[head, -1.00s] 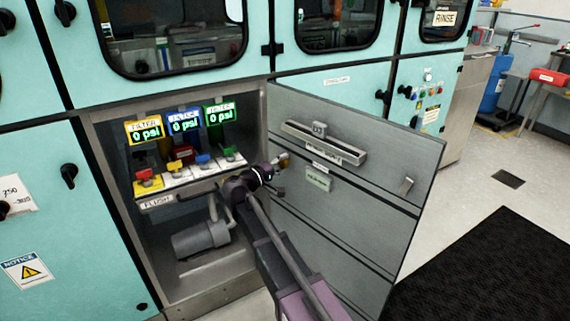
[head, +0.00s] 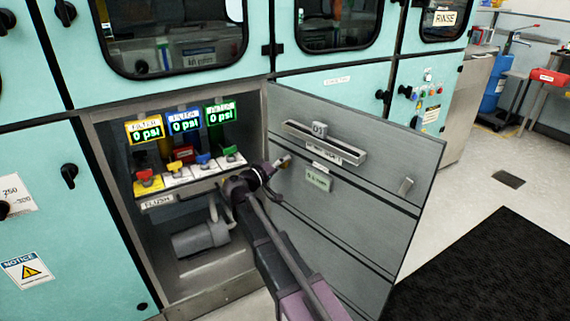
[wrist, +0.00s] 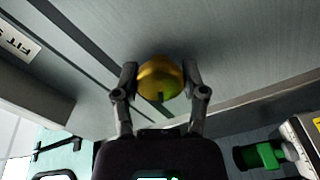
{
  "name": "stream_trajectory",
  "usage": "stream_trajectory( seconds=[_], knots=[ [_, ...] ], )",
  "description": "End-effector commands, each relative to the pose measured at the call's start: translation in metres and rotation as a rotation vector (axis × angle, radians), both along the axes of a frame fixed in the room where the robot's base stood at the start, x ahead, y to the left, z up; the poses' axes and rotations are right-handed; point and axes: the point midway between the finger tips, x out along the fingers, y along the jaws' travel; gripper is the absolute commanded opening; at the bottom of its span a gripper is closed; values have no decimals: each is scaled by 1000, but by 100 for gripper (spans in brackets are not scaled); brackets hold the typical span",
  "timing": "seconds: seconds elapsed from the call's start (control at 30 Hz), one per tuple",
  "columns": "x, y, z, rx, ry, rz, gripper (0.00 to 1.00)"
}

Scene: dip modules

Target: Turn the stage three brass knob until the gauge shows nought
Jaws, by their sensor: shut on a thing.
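A brass knob (wrist: 160,76) shows in the wrist view against a grey metal surface. My gripper (wrist: 160,84) has a finger on each side of it and is shut on it. In the head view my gripper (head: 281,163) is near the inner face of the open cabinet door, right of the valves; the knob is mostly hidden there. Three gauges hang in the cabinet: yellow (head: 143,130), blue (head: 184,122) and green (head: 221,113). Each reads 0 psi. Their stage labels are too small to read surely.
The grey door (head: 350,200) stands open at the right, with a slotted bar (head: 324,143) on it. Valves with red, blue and green handles (head: 231,151) sit on a shelf below the gauges. A grey motor-like cylinder (head: 196,240) lies below.

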Motion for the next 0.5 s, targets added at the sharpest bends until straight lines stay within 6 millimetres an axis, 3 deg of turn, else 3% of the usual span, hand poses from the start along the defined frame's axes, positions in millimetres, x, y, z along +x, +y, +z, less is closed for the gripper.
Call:
stream_trajectory(
  seconds=[0.07,0.1,0.2,0.5],
  knots=[
    [2,2,1,-3,-2,5,8],
    [2,2,1,-3,-2,5,62],
    [2,1,1,-3,-1,4,91],
    [1,0,0,-2,1,2,91]
  ],
)
